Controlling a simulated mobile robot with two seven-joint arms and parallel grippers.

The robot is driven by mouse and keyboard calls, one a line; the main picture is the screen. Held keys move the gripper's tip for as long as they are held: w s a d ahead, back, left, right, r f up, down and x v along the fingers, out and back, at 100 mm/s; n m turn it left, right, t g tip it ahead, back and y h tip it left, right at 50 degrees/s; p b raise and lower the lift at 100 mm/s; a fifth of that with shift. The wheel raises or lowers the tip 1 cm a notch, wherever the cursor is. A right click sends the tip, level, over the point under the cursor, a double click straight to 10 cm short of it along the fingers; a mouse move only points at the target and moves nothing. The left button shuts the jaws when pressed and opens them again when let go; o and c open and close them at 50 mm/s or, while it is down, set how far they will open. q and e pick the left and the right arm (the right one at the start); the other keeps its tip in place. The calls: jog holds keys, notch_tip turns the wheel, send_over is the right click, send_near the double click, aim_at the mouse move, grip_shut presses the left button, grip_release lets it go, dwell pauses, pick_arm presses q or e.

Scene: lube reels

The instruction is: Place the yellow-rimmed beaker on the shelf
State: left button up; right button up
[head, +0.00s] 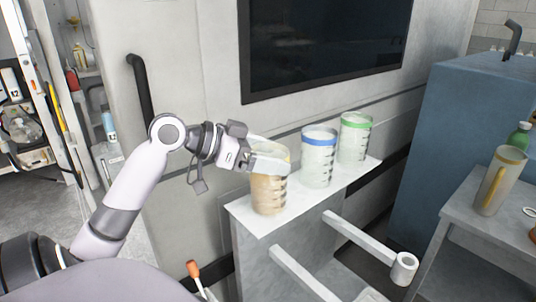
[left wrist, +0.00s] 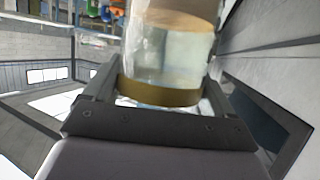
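The yellow-rimmed beaker (head: 268,192), with tan contents, is at the left end of the light narrow shelf (head: 296,207) in the head view. Its base is on or just above the shelf top; I cannot tell which. My left gripper (head: 268,160) reaches in from the left at its rim, hiding part of the upper beaker. In the left wrist view the gold rim (left wrist: 158,93) sits between the two fingers, which appear to press on it from both sides. My right gripper is not in view.
A blue-rimmed beaker (head: 318,160) and a green-rimmed beaker (head: 354,138) stand further right on the shelf. A grey table (head: 466,208) at right holds a yellow-marked jug (head: 499,182) and a green bottle (head: 519,136). A white wall with a dark panel (head: 325,45) rises behind.

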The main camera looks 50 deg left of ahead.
pick_arm(q)
jog(key=shift+o, duration=0.8)
jog(key=shift+r, duration=0.2)
jog(key=shift+s+a, duration=0.1)
jog(key=shift+s, duration=0.05)
jog(key=b+v, duration=0.1)
jog(key=v, duration=1)
jog(key=shift+s+r, duration=0.25)
jog(key=shift+a, duration=0.1)
